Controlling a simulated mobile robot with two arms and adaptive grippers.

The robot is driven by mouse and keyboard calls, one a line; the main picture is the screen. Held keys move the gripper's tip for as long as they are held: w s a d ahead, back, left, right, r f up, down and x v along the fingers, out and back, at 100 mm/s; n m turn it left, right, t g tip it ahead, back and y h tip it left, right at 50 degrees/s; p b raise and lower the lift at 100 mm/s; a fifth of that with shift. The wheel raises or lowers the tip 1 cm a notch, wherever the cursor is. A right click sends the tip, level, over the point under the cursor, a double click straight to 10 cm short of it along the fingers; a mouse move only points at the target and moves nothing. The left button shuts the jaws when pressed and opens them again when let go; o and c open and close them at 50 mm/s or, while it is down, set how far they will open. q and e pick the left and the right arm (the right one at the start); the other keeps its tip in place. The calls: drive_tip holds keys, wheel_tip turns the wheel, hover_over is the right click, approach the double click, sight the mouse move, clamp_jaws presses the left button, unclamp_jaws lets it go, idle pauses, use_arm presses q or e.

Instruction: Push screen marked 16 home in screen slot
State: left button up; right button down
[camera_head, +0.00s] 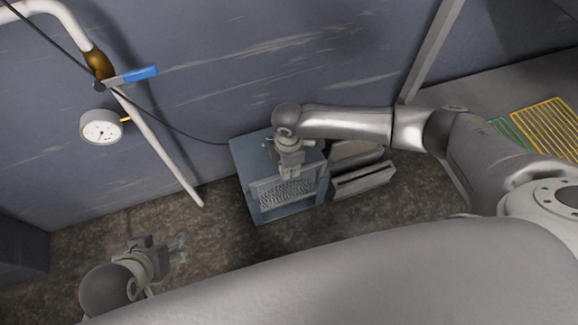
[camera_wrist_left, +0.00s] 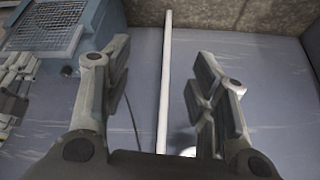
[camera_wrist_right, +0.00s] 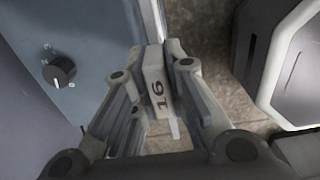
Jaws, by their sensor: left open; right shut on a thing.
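The blue-grey cabinet (camera_head: 247,168) stands on the floor by the wall, with a mesh panel (camera_head: 284,191) on its front. My right gripper (camera_head: 289,173) is over the cabinet's front edge. In the right wrist view it is shut on the pale tab of the screen marked 16 (camera_wrist_right: 158,92), beside the cabinet wall. The rest of that screen and the screen slot are hidden, so I cannot tell how deep it sits. My left gripper (camera_head: 176,249) is open and empty, low to the left and apart from the cabinet.
Grey metal blocks (camera_head: 362,181) lie right of the cabinet. A white pipe (camera_head: 160,145) with a gauge (camera_head: 101,128) and a blue-handled valve (camera_head: 135,76) runs down the wall at left. A dial knob (camera_wrist_right: 60,71) is on the cabinet. Floor between my left gripper and the cabinet is clear.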

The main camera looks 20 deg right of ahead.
use_arm(q)
drive_tip(key=shift+w+d+r+t+h+b, duration=0.1)
drive_tip(key=shift+w+d+r+t+b, duration=0.25)
drive_tip(key=shift+w, duration=0.45)
drive_tip(key=shift+w+d+r+t+h, duration=0.1)
drive_tip(key=shift+w+d+r+t, duration=0.15)
drive_tip(key=shift+w+t, duration=0.35)
drive_tip(key=shift+w+d+r+t+h+b, duration=0.1)
drive_tip(key=shift+w+d+r+t+b, duration=0.25)
drive_tip(key=shift+w, duration=0.6)
use_arm(e)
drive_tip(key=shift+f, duration=1.05)
idle(0.5)
use_arm(q)
drive_tip(key=shift+w+d+r+t+h, duration=0.15)
drive_tip(key=shift+w+r+t, duration=0.25)
drive_tip(key=shift+w, duration=0.2)
drive_tip(key=shift+w+d+r+t+h, duration=0.15)
drive_tip(key=shift+w+r+t, duration=0.15)
drive_tip(key=shift+w+r, duration=0.2)
use_arm(e)
drive_tip(key=shift+f, duration=0.55)
idle(0.4)
